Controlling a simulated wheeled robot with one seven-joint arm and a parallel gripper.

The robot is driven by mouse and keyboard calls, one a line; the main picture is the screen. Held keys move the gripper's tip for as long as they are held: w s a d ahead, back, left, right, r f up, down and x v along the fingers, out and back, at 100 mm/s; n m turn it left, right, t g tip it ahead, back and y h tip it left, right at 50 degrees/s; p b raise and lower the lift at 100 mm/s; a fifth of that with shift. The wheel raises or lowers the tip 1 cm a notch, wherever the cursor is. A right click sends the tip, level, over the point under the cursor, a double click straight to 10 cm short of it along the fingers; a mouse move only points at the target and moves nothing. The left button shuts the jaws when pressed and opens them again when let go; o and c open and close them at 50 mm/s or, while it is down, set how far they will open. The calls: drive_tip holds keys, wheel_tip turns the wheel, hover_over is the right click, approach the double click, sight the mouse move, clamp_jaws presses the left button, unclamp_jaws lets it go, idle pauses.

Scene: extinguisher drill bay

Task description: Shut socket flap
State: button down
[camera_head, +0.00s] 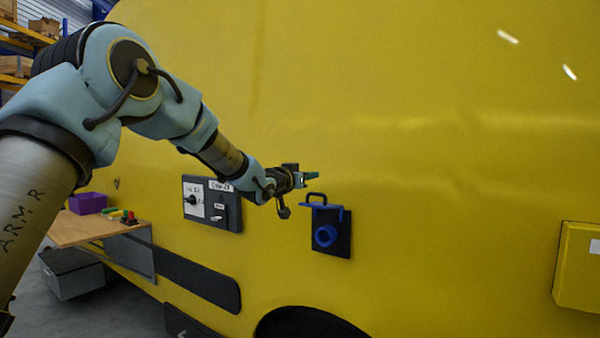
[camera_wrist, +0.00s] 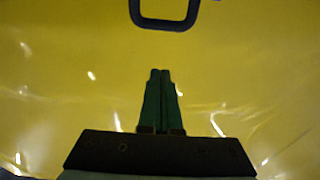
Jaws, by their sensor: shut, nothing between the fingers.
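The blue round socket (camera_head: 325,236) sits on a dark plate (camera_head: 344,238) on the yellow vehicle side. Its blue flap (camera_head: 334,210) stands raised above the socket, sticking outward, so the socket mouth is uncovered. A black loop handle (camera_head: 316,195) rises from the flap. In the wrist view a dark loop, which looks like this handle (camera_wrist: 164,26), shows at the top edge, beyond the fingertips. My gripper (camera_head: 314,175) is above the handle in the head view, apart from it. In the wrist view its green fingers (camera_wrist: 160,73) are together and empty.
A dark control panel (camera_head: 212,203) with a knob and labels is left of the socket. A wooden bench (camera_head: 95,229) with a purple bin (camera_head: 88,203) is far left. A yellow box (camera_head: 577,267) juts out at right. The wall between socket and box is clear.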

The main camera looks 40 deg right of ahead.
sight(312, 204)
drive_tip(key=p+x, duration=0.1)
drive_tip(key=x, duration=0.1)
drive_tip(key=shift+d+r, duration=0.1)
drive_tip(key=shift+d, duration=0.3)
drive_tip(key=shift+s+a+f+p, duration=0.1)
drive_tip(key=shift+a+f+p, duration=0.3)
drive_tip(key=shift+f, duration=0.7)
drive_tip(key=shift+s+a+f, duration=0.1)
drive_tip(key=shift+a+f, duration=0.25)
drive_tip(key=shift+f, duration=0.55)
drive_tip(key=shift+f, duration=0.15)
drive_tip(key=shift+a+f+b, duration=0.2)
drive_tip(key=shift+f+b, duration=0.05)
drive_tip(key=shift+b, duration=0.75)
drive_tip(key=shift+a+h, duration=0.1)
drive_tip(key=shift+h, duration=0.2)
